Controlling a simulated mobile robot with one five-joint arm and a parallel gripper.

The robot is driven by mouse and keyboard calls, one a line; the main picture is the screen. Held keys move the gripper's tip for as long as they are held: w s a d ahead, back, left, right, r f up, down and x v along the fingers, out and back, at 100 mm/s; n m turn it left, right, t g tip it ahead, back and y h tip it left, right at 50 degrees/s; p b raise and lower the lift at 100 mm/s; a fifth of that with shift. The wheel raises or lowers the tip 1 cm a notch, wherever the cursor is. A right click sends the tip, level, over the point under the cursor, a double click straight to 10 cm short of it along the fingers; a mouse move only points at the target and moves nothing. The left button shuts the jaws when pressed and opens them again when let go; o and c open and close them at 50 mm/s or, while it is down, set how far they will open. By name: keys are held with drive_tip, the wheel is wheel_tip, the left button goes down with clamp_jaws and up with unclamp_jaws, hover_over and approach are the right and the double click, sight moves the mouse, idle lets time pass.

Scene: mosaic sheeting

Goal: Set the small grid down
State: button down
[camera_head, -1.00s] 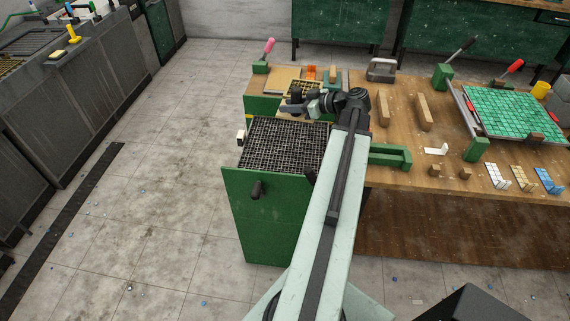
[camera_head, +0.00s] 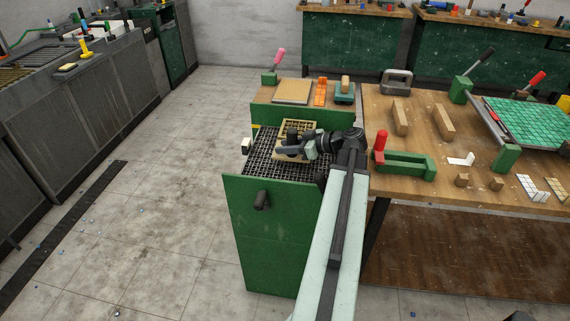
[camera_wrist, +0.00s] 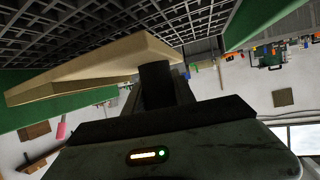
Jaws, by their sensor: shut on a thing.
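The small grid (camera_head: 299,125), a pale wooden frame with a dark-crossed lattice, is over the black mesh top (camera_head: 262,163) of the green cabinet. My gripper (camera_head: 291,146) is shut on its near edge. In the wrist view the small grid's pale wooden edge (camera_wrist: 75,72) shows tilted across the picture at the dark gripper finger (camera_wrist: 158,85). The black mesh (camera_wrist: 100,25) fills the top of that view. I cannot tell whether the small grid touches the mesh.
Behind the mesh is a green stand with a tan board (camera_head: 292,91) and orange pieces (camera_head: 321,92). To the right, a wooden bench carries a green clamp with a red handle (camera_head: 380,144). Open floor (camera_head: 160,200) lies to the left.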

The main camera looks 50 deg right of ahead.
wheel_tip(320, 180, down, 4)
drive_tip(key=b, duration=0.4)
drive_tip(key=shift+r, duration=0.3)
drive_tip(key=shift+f, duration=0.1)
drive_tip(key=c, duration=1)
unclamp_jaws()
drive_tip(key=shift+c, duration=0.2)
drive_tip(key=shift+s+r+p, duration=0.1)
drive_tip(key=shift+r+p, duration=0.15)
drive_tip(key=shift+p, duration=0.15)
drive_tip(key=p+v, duration=0.2)
drive_tip(key=v, duration=0.5)
drive_tip(key=shift+p, duration=0.3)
drive_tip(key=shift+s, duration=0.15)
